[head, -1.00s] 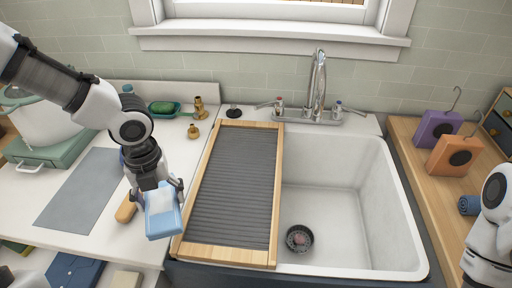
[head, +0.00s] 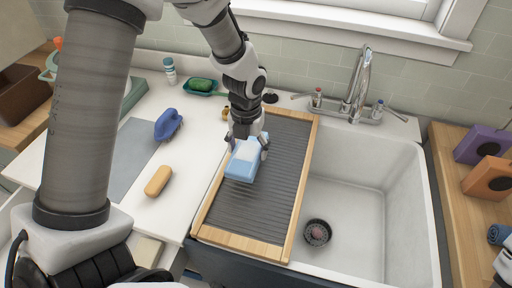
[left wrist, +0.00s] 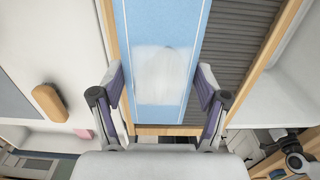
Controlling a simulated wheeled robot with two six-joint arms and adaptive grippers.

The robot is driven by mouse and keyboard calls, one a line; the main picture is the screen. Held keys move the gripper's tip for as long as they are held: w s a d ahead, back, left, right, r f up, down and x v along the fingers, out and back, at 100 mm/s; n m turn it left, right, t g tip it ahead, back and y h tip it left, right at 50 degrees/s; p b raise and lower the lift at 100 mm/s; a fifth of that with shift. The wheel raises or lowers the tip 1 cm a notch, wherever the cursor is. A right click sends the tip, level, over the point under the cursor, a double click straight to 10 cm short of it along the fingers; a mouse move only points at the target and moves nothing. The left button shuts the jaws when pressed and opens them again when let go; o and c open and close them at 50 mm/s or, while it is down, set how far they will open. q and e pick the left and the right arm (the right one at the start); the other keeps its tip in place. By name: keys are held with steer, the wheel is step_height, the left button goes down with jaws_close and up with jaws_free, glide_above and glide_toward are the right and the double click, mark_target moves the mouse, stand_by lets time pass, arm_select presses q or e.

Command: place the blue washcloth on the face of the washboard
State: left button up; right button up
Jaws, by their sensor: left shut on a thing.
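The blue washcloth (head: 243,160) is a folded light-blue cloth with a paler patch. My left gripper (head: 248,146) is shut on it, over the upper left part of the washboard. In the left wrist view the washcloth (left wrist: 160,50) lies between the two fingers (left wrist: 160,98). The washboard (head: 250,210) has a grey ribbed face and a wooden frame, and leans over the left part of the sink. I cannot tell whether the cloth touches the ribs. My right gripper is not in view; part of my right arm shows at the lower right edge.
The white sink (head: 365,210) lies right of the washboard, with a faucet (head: 358,85) behind it.

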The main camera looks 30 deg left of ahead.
mark_target(256, 155)
arm_select(q)
steer(key=shift+w+d+f, duration=0.1)
steer(key=shift+w+d, duration=0.2)
steer(key=shift+w, duration=0.2)
steer(key=shift+w+d+f, duration=0.1)
steer(key=shift+w+d, duration=0.2)
steer(key=shift+w, duration=0.2)
step_height(256, 155, down, 3)
steer(key=shift+f+p, duration=0.15)
steer(key=shift+p, duration=0.45)
steer(key=shift+w+f, duration=0.1)
steer(key=shift+f, duration=0.1)
steer(key=o, duration=1.2)
steer(key=shift+c, duration=0.2)
step_height(256, 155, up, 12)
steer(key=shift+r+b, duration=0.2)
steer(key=shift+b, duration=0.65)
